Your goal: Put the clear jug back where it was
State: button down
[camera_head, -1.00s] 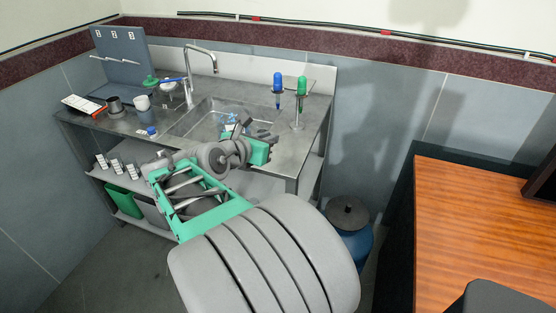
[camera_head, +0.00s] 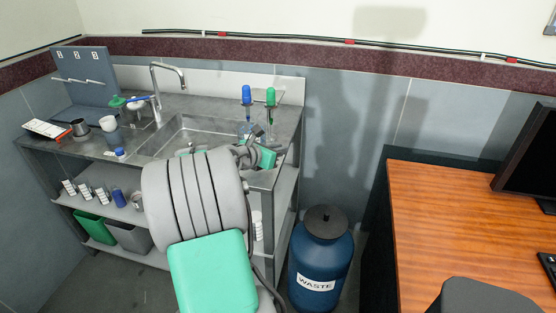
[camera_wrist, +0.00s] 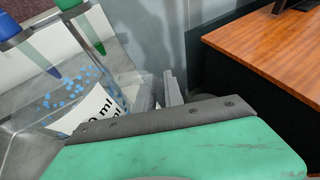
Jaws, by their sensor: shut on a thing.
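The clear jug (camera_wrist: 60,88) is see-through, with blue specks and a white label (camera_wrist: 95,112) ending in "ml". It fills the left of the wrist view. My gripper (camera_wrist: 168,92), green with grey fingers, is at its right side and is shut on it; the exact grip spot is hard to see. In the head view my gripper (camera_head: 258,142) is over the right end of the steel counter (camera_head: 225,106), beside the sink. The jug is hardly distinguishable there, partly behind my arm.
The sink (camera_head: 185,135) lies to the left, with a tall tap (camera_head: 168,72). A blue waste drum (camera_head: 320,255) stands right of the counter, before a wooden desk (camera_head: 455,215).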

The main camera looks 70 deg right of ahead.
jog(key=f, duration=0.3)
jog(key=shift+w+d+f, duration=0.1)
jog(key=shift+d+f, duration=0.1)
jog(key=shift+f, duration=0.05)
jog(key=c, duration=1.5)
grip_release()
jog(key=shift+f, duration=0.15)
jog(key=shift+o, duration=0.2)
